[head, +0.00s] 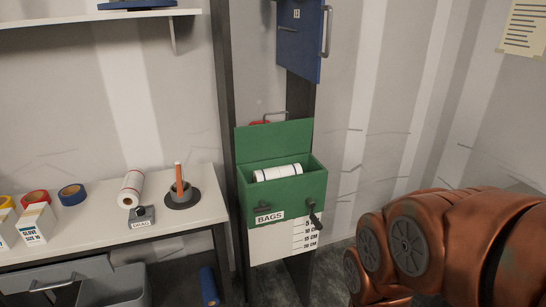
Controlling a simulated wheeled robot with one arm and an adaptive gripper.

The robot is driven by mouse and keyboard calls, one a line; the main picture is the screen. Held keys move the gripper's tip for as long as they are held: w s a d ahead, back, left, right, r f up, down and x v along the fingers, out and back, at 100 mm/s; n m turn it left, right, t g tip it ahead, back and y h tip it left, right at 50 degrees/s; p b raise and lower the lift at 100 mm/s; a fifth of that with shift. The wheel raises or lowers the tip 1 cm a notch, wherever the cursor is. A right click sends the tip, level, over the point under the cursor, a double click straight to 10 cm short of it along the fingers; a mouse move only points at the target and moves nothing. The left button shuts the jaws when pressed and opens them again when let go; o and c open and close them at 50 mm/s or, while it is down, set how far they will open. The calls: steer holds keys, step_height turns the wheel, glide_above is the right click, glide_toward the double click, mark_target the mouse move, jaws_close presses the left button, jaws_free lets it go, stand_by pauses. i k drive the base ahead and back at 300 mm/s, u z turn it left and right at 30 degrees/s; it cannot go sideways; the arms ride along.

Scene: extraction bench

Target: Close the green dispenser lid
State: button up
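The green dispenser (285,195) is mounted on a dark post in the middle of the head view, with a BAGS label on its front. Its green lid (274,143) stands open, raised upright at the back. A white roll (278,173) with dark bands lies inside the open box. My copper-coloured arm fills the lower right of the view, to the right of the dispenser and apart from it. My gripper is not visible in this view.
A white bench (95,232) on the left holds tape rolls, a paper roll (131,189) and an orange stick in a dark round holder (181,194). A blue cabinet door (300,40) with a handle is above the dispenser. A white chart (285,240) hangs below it.

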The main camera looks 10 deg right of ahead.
mark_target(254, 142)
steer(key=u, duration=0.55)
steer(key=i, duration=1.1)
steer(key=z, duration=0.05)
